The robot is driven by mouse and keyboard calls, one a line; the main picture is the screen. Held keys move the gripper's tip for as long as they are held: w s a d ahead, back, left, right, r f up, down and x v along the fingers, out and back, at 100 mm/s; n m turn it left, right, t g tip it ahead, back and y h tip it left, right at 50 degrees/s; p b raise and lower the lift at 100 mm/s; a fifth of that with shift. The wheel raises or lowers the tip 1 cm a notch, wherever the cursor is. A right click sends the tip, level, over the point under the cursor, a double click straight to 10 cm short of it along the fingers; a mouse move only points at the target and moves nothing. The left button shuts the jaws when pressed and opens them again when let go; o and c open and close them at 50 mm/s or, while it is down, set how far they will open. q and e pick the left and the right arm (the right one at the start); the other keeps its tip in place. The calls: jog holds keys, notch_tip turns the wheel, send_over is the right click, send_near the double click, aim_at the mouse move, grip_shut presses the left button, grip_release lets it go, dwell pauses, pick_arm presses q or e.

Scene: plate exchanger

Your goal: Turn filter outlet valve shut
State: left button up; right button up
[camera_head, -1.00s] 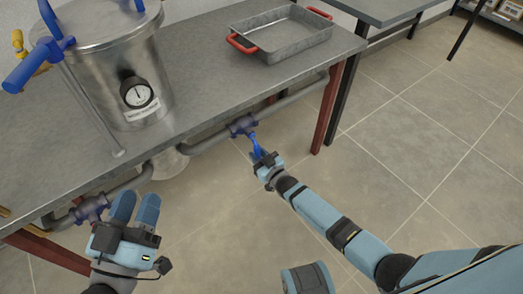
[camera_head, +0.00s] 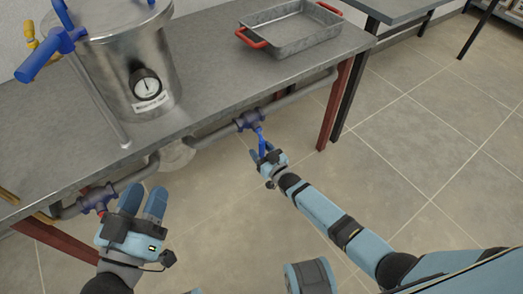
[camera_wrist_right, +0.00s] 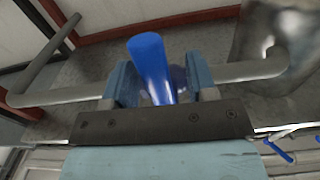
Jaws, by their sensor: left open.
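A dark purple-blue valve body (camera_head: 249,121) sits in the grey pipe below the table's front edge, with a blue lever handle (camera_head: 261,138) sticking out towards me. My right gripper (camera_head: 262,153) is at the lever's lower end. In the right wrist view the blue lever (camera_wrist_right: 150,62) stands between the two fingers of my right gripper (camera_wrist_right: 160,85), with a visible gap on its right side; contact on the left side is unclear. A second valve (camera_head: 98,198) sits on the pipe at left, its handle mostly hidden. My left gripper (camera_head: 143,203) is open and empty beside it.
A steel filter vessel (camera_head: 125,58) with a gauge (camera_head: 147,85) and blue lid handles stands on the grey table (camera_head: 215,85). A steel tray (camera_head: 292,40) with red handles is to its right. Red table legs (camera_head: 336,108) flank the pipe. The floor in front is clear.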

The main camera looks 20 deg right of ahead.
pick_arm(q)
jog(key=shift+r, duration=0.1)
pick_arm(e)
jog(key=shift+s+d, duration=0.15)
jog(key=shift+s, duration=0.15)
pick_arm(q)
notch_tip(320, 180, down, 7)
jog(key=a+g+y+p, duration=0.2)
jog(key=g+p, duration=0.1)
jog(key=shift+s+a+y+p, duration=0.2)
jog(key=shift+a+y+p, duration=0.1)
jog(key=shift+y+p, duration=0.1)
pick_arm(e)
jog(key=v, duration=1.3)
jog(key=shift+s, duration=0.1)
